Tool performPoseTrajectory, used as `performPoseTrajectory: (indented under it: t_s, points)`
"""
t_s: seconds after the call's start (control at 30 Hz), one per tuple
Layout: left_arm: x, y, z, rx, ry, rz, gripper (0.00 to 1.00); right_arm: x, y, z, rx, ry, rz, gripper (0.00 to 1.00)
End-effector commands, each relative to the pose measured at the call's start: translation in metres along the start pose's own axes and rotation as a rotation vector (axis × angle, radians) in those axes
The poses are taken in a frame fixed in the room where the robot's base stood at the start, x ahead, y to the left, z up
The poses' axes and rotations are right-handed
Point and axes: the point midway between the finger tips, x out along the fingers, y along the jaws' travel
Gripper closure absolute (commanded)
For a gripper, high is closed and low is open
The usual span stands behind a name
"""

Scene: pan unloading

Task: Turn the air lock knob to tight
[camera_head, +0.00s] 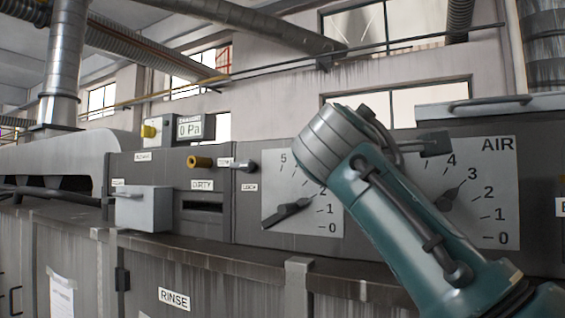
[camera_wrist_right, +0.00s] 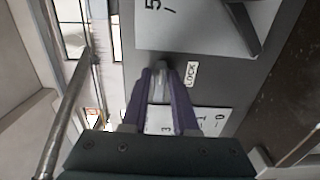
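In the right wrist view a light grey knob (camera_wrist_right: 159,72) stands on the dark panel between two dials, with a LOCK label (camera_wrist_right: 191,74) beside it. My right gripper (camera_wrist_right: 161,76) has its two purple fingers on either side of this knob, tips close to it. I cannot tell whether the fingers press on it. In the head view my right arm covers the panel between the dials, so this knob and the gripper's fingers are hidden there. The AIR dial (camera_head: 498,165) is partly behind my arm. My left gripper is in neither view.
A second dial (camera_head: 274,184) sits left of my arm. A ledge (camera_head: 240,250) runs below the panel.

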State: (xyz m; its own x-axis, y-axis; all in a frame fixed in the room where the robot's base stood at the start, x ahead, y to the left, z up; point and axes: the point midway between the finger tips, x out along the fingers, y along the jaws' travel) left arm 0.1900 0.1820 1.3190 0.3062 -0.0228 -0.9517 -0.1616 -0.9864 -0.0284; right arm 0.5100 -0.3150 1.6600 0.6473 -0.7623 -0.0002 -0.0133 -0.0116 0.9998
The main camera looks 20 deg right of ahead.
Motion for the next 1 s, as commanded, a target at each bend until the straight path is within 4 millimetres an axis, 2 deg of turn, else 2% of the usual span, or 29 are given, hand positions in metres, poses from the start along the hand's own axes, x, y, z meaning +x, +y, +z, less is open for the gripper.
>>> performPoseTrajectory:
  t_s: [0.03, 0.17, 0.47, 0.57, 0.8, 1.0]
  points:
    - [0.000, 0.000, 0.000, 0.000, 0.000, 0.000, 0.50, 0.000, 0.000, 0.000, -0.001, 0.001, 0.000, 0.66]
    - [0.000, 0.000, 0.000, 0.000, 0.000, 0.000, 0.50, 0.000, 0.000, 0.000, -0.002, 0.001, 0.000, 0.53]
    - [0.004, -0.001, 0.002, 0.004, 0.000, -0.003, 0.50, -0.005, -0.002, -0.001, -0.001, 0.003, 0.001, 0.53]
    - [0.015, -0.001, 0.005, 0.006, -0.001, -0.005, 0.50, -0.018, -0.005, -0.002, 0.002, 0.006, 0.002, 0.53]
    - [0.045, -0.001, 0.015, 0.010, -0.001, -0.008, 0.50, -0.067, -0.006, -0.002, 0.003, 0.006, 0.001, 0.53]
    - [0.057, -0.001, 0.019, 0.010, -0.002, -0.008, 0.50, -0.094, -0.003, -0.001, 0.000, 0.003, 0.000, 0.53]
